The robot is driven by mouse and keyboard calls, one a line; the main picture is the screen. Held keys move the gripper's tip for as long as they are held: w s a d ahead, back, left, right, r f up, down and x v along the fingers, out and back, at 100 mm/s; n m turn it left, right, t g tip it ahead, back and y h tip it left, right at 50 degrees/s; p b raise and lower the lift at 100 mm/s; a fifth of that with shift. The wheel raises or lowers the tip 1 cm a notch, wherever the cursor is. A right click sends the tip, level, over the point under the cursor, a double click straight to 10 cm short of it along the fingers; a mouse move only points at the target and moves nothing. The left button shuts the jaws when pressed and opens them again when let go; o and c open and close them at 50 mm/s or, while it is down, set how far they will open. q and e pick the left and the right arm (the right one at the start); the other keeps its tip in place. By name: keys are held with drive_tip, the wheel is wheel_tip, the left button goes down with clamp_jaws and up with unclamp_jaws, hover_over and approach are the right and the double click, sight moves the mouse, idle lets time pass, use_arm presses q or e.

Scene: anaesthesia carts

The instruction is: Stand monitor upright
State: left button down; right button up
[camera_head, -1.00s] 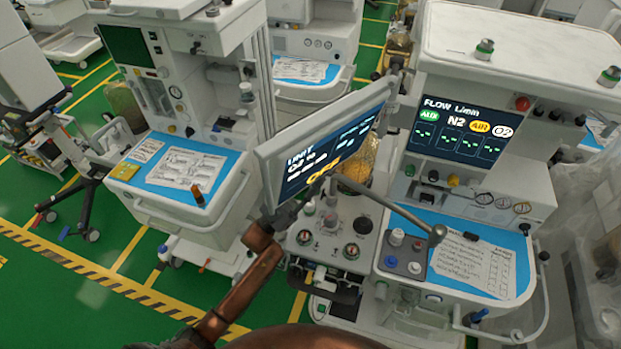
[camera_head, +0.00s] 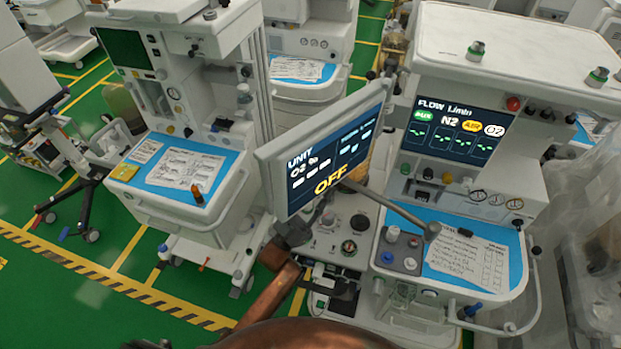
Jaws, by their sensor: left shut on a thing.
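The monitor (camera_head: 325,160) is a flat white-framed screen showing "UNIT" and a yellow "OFF". It stands in front of the right-hand cart, turned and tilted, with its right side higher than its left. My left gripper (camera_head: 290,232) is at the monitor's lower left corner, shut on its lower edge. The fingertips are small and dark here, and the contact is partly hidden. A grey jointed rod (camera_head: 390,206) runs from the monitor's lower edge to a round knob on the right. My right gripper is not in view.
The right cart (camera_head: 465,175) has a flow display and a blue worktop (camera_head: 500,262) with a paper and knobs. Another cart (camera_head: 185,160) stands at the left. Knobs and gauges lie just below the monitor. Green floor (camera_head: 110,285) is open at lower left.

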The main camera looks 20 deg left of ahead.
use_arm(q)
drive_tip(key=shift+s+d+n+t+y+p, duration=0.15)
drive_tip(key=shift+s+d+n+t+y, duration=0.15)
drive_tip(key=shift+d+n, duration=0.2)
drive_tip(key=shift+s+d+n+t+y+p, duration=0.15)
drive_tip(key=shift+s+d+n+t+y, duration=0.1)
drive_tip(key=shift+d+n+y, duration=0.2)
drive_tip(key=c, duration=1.6)
unclamp_jaws()
drive_tip(key=shift+s, duration=0.1)
drive_tip(key=v, duration=1.2)
